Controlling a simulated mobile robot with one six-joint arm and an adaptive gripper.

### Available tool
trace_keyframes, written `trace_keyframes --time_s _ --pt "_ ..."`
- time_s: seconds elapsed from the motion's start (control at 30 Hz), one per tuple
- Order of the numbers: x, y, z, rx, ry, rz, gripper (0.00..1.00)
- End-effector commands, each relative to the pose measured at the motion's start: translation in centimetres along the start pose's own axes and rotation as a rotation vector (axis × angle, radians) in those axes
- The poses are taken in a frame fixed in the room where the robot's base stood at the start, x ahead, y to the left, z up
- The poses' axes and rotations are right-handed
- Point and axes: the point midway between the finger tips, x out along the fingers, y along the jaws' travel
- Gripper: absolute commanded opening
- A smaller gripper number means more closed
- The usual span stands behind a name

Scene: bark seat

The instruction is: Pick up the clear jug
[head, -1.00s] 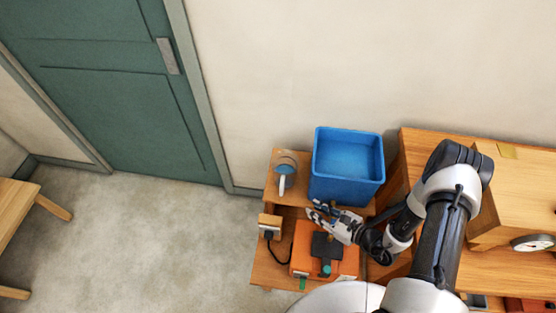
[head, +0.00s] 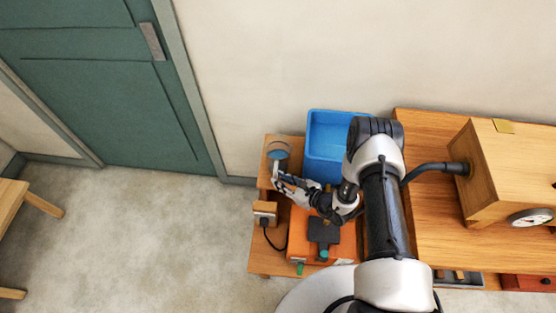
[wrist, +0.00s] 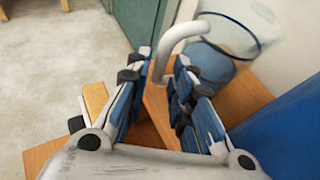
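The clear jug (head: 278,151) stands on the left end of the low wooden shelf, left of the blue bin. In the wrist view its see-through, blue-tinted body (wrist: 240,28) is at the upper right, and its white curved handle (wrist: 180,34) points toward me. My gripper (head: 279,178) is at the jug's near side in the head view. In the wrist view my gripper (wrist: 162,68) is open, with the lower end of the handle showing between its two fingers. A gap shows beside the handle, and I cannot tell whether either finger touches it.
The blue bin (head: 327,128) stands close right of the jug. An orange case (head: 300,235) with a dark top and a small wooden block (head: 265,208) with a cable lie nearer me. A wooden cabinet (head: 490,175) with a dial is at the right. Open floor lies left.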

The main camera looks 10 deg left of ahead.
Motion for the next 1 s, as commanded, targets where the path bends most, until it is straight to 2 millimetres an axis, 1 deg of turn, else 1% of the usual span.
trace_keyframes --time_s 0.03,0.1,0.23,0.5,0.8,1.0 --pt "1.1 0.2 -0.1 -0.005 -0.001 0.005 0.21" --pt "2.1 0.2 0.0 -0.004 -0.001 0.004 0.21" --pt "3.3 0.1 0.0 -0.003 0.0 0.002 0.21" --pt "3.5 0.1 0.1 -0.001 0.0 0.001 0.21" --pt "3.5 0.1 0.1 -0.001 0.0 0.001 0.01" --pt "3.5 0.1 0.1 -0.001 0.0 0.001 0.0"
